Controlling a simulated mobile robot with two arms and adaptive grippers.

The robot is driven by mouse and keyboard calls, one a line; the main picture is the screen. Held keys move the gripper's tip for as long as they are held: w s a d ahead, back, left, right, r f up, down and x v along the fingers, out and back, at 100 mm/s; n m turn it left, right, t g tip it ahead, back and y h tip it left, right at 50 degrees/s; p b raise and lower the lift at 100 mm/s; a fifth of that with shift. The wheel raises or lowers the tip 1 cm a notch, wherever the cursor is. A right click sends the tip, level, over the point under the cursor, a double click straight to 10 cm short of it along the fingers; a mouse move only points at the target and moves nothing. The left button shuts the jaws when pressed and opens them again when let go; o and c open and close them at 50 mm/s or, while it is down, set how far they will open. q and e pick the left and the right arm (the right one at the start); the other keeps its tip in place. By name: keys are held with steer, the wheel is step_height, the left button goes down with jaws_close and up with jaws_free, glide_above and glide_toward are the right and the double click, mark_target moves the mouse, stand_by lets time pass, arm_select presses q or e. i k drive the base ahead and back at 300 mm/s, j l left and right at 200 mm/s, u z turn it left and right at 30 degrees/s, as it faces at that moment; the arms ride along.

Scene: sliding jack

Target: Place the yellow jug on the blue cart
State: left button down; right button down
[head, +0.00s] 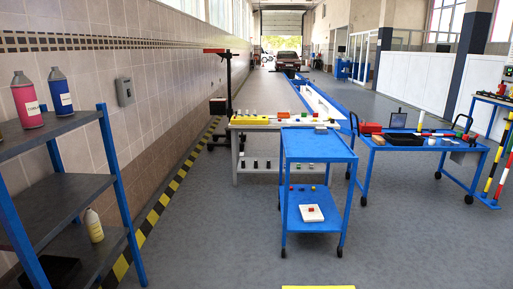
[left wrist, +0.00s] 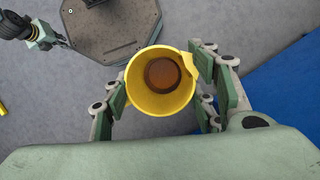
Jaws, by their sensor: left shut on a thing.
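The yellow jug (left wrist: 160,104) is in the left wrist view, seen from above into its open mouth, with a brownish round bottom inside. My left gripper (left wrist: 162,88) is shut on it, with finger pads on both sides of its wall. What looks like my right gripper (left wrist: 40,38) shows at the upper left there, too partial to read.
A white tray (head: 312,213) lies on the cart's lower shelf. A workbench (head: 246,170) with small items stands behind it, and a loaded blue table (head: 440,148) to the right. A shelf rack (head: 60,190) with bottles is at the left.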

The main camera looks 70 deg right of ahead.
mark_target(314, 141)
steer(key=i+l+z, duration=0.4)
steer(key=l, duration=0.15)
steer(key=i+l+z, duration=0.25)
steer(key=l+z, duration=0.15)
steer(key=l, duration=0.15)
steer(key=i+l+z, duration=0.6)
steer(key=i+z, duration=0.2)
steer(key=i+l+z, duration=0.1)
steer(key=i+z, duration=0.3)
steer(key=i, duration=0.15)
steer(key=i+j+z, duration=0.15)
steer(key=i, duration=0.25)
steer(key=i+j+z, duration=0.1)
steer(key=i, duration=0.3)
steer(key=i+j+z, duration=0.15)
steer(key=i, duration=0.25)
steer(key=i+j+z, duration=0.15)
steer(key=z, duration=0.3)
steer(key=i+j+z, duration=0.3)
steer(key=z, duration=0.2)
steer(key=i+j+z, duration=0.15)
steer(key=j+z, duration=0.15)
steer(key=z, duration=0.15)
steer(key=i+j+z, duration=0.1)
steer(key=j+z, duration=0.35)
